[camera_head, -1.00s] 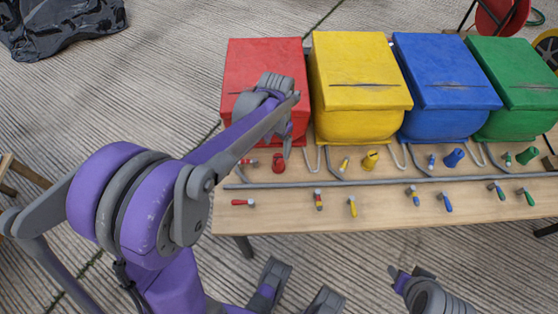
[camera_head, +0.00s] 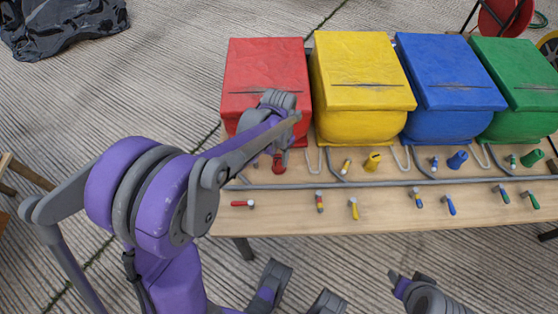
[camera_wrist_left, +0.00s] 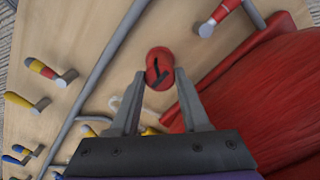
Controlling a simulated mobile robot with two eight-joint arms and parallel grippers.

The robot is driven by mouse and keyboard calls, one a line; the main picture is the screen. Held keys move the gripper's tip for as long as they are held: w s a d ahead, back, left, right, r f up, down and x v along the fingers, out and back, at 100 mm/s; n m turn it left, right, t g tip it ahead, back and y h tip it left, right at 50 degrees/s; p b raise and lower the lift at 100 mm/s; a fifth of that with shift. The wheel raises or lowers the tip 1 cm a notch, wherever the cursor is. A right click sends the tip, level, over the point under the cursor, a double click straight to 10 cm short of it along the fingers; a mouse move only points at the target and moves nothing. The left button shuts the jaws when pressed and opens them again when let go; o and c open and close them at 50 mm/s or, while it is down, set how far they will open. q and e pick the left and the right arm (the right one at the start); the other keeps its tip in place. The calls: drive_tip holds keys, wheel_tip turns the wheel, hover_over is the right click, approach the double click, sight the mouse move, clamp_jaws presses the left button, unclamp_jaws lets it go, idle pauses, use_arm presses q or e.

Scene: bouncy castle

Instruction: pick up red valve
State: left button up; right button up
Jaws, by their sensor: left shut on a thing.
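The red valve (camera_head: 278,168) is at the left end of the wooden table, just in front of the red box. In the left wrist view the red valve (camera_wrist_left: 158,62) shows as a round red piece with a dark slot, between my fingertips. My left gripper (camera_wrist_left: 153,78) is shut on it. In the head view my left arm reaches over the table from the left, and its wrist partly covers the valve. My right gripper (camera_head: 402,282) shows only in part at the bottom right, clear of the table; its jaws cannot be made out.
Red (camera_head: 265,75), yellow (camera_head: 360,75), blue (camera_head: 450,80) and green (camera_head: 515,80) boxes stand along the back. A grey pipe (camera_head: 370,184) runs along the wooden table (camera_head: 290,222). A red-handled piece (camera_head: 242,204) and several coloured handles lie in front.

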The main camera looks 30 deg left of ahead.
use_arm(q)
clamp_jaws()
